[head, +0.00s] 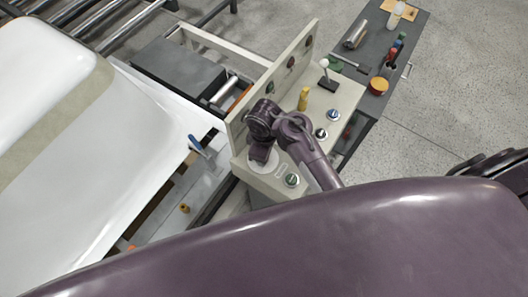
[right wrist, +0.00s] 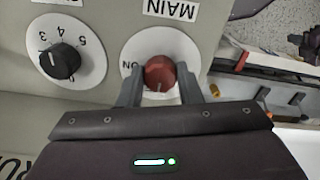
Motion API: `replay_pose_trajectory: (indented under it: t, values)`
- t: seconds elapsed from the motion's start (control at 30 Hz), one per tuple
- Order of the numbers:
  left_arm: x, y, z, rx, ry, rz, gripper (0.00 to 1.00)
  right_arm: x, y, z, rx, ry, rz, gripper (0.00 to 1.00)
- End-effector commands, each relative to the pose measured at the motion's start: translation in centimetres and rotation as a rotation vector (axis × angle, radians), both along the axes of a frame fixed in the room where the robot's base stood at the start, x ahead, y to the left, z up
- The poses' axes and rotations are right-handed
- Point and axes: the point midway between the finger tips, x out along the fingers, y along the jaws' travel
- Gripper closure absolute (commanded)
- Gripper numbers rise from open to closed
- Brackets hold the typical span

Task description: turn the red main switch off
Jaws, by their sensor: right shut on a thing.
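The red main switch (right wrist: 160,72) is a round knob on a white disc, under a "MAIN" label, in the right wrist view. "ON" is printed on the disc to its left; a small pale mark shows near the knob's lower edge. My right gripper (right wrist: 160,92) is shut on the knob, one finger on each side. In the head view, my right arm reaches over the control panel (head: 342,100) and my right gripper (head: 262,153) is over a white disc; the red knob is hidden there. My left gripper is not in view.
A black numbered dial (right wrist: 60,61) sits left of the red switch. A large white shell (head: 50,130) lies at left. A grey tool cart (head: 405,40) stands behind.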

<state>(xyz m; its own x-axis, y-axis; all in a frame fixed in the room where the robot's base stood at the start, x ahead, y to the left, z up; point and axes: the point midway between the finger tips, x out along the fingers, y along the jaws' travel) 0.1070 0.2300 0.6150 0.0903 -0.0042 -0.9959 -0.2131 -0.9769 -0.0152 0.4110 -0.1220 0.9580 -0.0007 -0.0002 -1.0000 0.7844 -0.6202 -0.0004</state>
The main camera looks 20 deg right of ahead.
Motion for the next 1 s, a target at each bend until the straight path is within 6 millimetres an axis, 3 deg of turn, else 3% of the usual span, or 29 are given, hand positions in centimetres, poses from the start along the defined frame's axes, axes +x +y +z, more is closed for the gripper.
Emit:
replay_pose_trajectory:
  t: [0.17,0.2,0.37,1.0]
  values:
    - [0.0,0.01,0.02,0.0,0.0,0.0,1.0,0.1,0.02,0.13,0.001,-0.003,0.001,0.91]
    - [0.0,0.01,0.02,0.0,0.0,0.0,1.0,0.1,0.02,0.13,0.001,-0.003,0.001,0.66]
    - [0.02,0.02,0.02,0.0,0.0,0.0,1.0,0.08,0.02,0.09,0.0,-0.003,0.001,0.46]
    - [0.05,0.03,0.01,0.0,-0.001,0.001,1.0,-0.02,0.01,0.01,0.0,0.0,-0.049,0.46]
